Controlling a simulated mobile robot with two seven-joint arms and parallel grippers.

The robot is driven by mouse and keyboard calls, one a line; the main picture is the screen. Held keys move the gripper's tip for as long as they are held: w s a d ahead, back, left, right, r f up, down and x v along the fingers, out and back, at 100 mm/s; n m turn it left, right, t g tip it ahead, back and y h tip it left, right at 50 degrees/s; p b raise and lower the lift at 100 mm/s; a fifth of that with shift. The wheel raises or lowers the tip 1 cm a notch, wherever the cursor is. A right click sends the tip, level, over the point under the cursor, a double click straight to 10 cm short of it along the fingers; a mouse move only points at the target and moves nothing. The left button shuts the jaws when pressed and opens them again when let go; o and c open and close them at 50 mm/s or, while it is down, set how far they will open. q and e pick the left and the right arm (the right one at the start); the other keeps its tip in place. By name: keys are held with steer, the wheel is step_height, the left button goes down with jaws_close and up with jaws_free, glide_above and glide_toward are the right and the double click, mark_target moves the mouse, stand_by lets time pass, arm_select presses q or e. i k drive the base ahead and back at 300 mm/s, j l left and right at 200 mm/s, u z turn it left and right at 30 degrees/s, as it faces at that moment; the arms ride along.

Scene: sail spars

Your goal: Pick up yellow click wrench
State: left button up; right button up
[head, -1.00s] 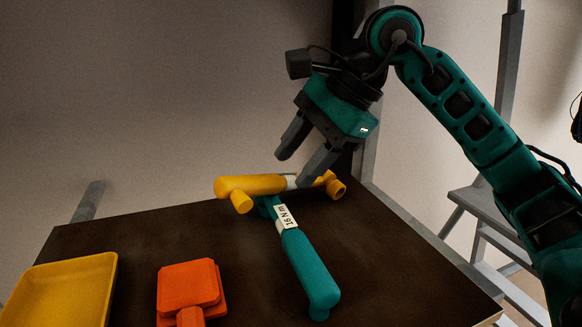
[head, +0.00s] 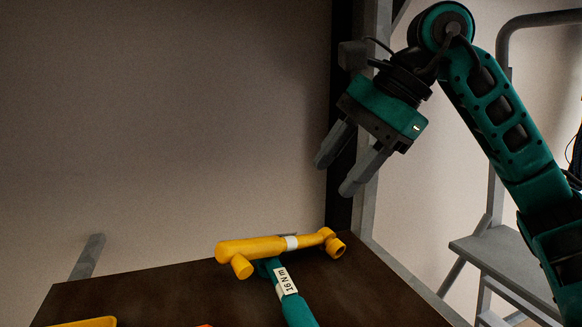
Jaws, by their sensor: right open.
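The yellow click wrench (head: 262,248) lies near the far edge of the dark table, with a white band near its right part. It rests across the head end of a teal wrench (head: 297,308) marked 16 Nm. My right gripper (head: 338,174) is open and empty, up and to the right of the yellow wrench, clearly apart from it. Its fingers point down and left. My left gripper is not in view.
The dark table (head: 150,292) is bare to the left and right of the wrenches. Slivers of a yellow tray (head: 90,322) and an orange thing show at the bottom edge. A grey metal stand (head: 505,250) is at right, behind my arm.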

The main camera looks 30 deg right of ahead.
mark_target(238, 253)
steer(key=k+l, duration=0.25)
steer(key=l, duration=0.15)
steer(key=k+l, duration=0.25)
steer(key=l, duration=0.2)
steer(key=k+l, duration=0.25)
steer(key=l, duration=0.15)
steer(key=k+l, duration=0.3)
steer(key=l, duration=0.1)
